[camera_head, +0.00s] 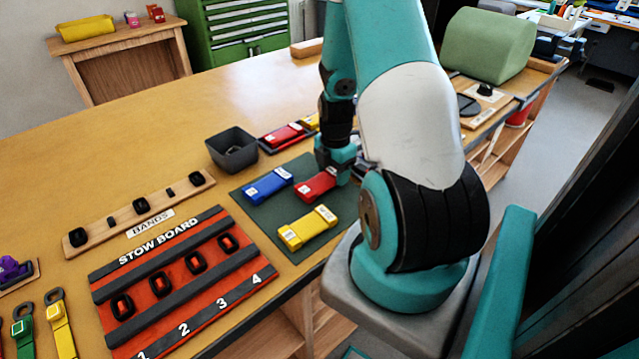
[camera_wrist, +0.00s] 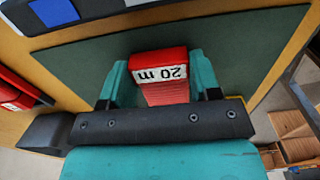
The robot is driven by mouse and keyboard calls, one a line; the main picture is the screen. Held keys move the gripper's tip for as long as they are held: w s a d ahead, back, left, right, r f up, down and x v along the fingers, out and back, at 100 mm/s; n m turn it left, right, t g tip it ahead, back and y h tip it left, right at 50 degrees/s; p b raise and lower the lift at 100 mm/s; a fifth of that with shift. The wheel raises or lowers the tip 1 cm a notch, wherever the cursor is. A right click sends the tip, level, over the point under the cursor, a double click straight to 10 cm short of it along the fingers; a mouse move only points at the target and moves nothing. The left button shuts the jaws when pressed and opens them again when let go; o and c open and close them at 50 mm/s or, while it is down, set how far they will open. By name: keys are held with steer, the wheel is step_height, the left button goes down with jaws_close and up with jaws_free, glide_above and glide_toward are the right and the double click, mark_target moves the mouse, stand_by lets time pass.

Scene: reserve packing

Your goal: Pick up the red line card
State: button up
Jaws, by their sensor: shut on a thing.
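The red line card (camera_head: 315,187) is a red block with a white label, at the dark green mat (camera_head: 337,213). In the wrist view the red line card (camera_wrist: 161,64) reads "20 m" and stands between the two teal fingers. My gripper (camera_head: 338,170) is shut on it, also seen in the wrist view (camera_wrist: 160,82). The fingers hide part of the card. I cannot tell whether it touches the mat. A blue card (camera_head: 268,186) lies to its left and a yellow card (camera_head: 308,228) in front, both on the mat.
Behind the mat are a dark grey bin (camera_head: 232,150) and a tray with another red card (camera_head: 283,134) and a yellow one. The orange stow board (camera_head: 170,316) with several black bands lies to the left. A wooden bands rail (camera_head: 100,232) is behind it.

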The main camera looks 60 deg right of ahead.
steer(key=shift+r+p, duration=2.45)
steer(key=shift+r, duration=0.8)
